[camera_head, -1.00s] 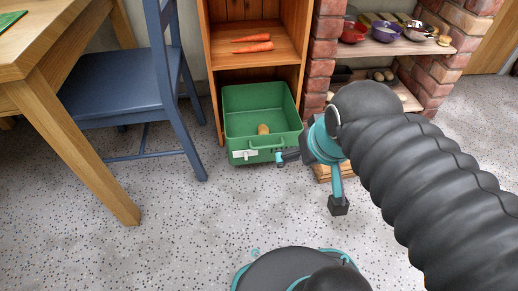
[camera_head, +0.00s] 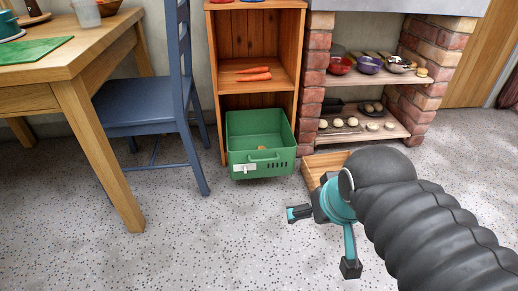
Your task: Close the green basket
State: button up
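The green basket (camera_head: 262,164) sticks out forward from the bottom of the wooden shelf unit (camera_head: 300,60). It has a handle slot and a small white label on its front. A small brown item (camera_head: 262,148) lies inside, mostly hidden by the front wall. My gripper (camera_head: 322,240) is in front and to the right of the basket, over the speckled floor. Its two fingers are spread apart with nothing between them. It is clear of the basket.
A blue chair (camera_head: 150,103) and a wooden table (camera_head: 95,120) stand left of the basket. Brick shelves with bowls (camera_head: 370,65) are at the right. A wooden box (camera_head: 322,165) sits on the floor beside the basket. The floor in front is free.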

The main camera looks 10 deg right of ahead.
aim_at(246, 131)
jog(key=k, duration=0.6)
jog(key=u, duration=0.5)
jog(key=i, duration=1.15)
jog(key=z, duration=0.5)
